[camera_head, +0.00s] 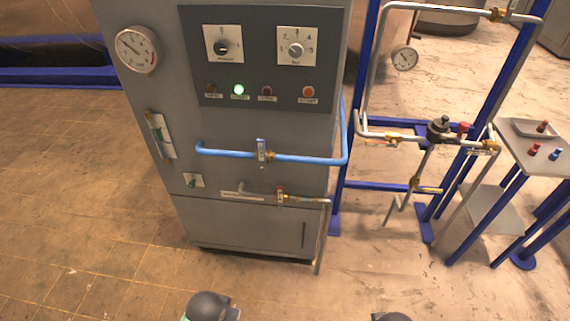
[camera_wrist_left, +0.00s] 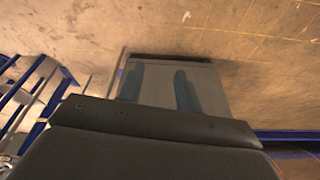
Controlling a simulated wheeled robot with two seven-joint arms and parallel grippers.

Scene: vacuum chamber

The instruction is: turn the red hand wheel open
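A small red part (camera_head: 463,127), which looks like the red hand wheel, sits on the pipework of the blue frame right of the cabinet. It is too small to tell its shape or how far it is turned. A dark round fitting (camera_head: 438,128) stands just left of it. My left gripper (camera_wrist_left: 159,88) shows in the left wrist view as two bluish fingers, apart with nothing between them, in front of the grey cabinet. It is away from the red part. My right gripper's fingers are not in view; only dark parts of my arms show at the bottom of the head view.
A small table (camera_head: 547,163) at the right holds red and blue pieces. Floor in front is clear.

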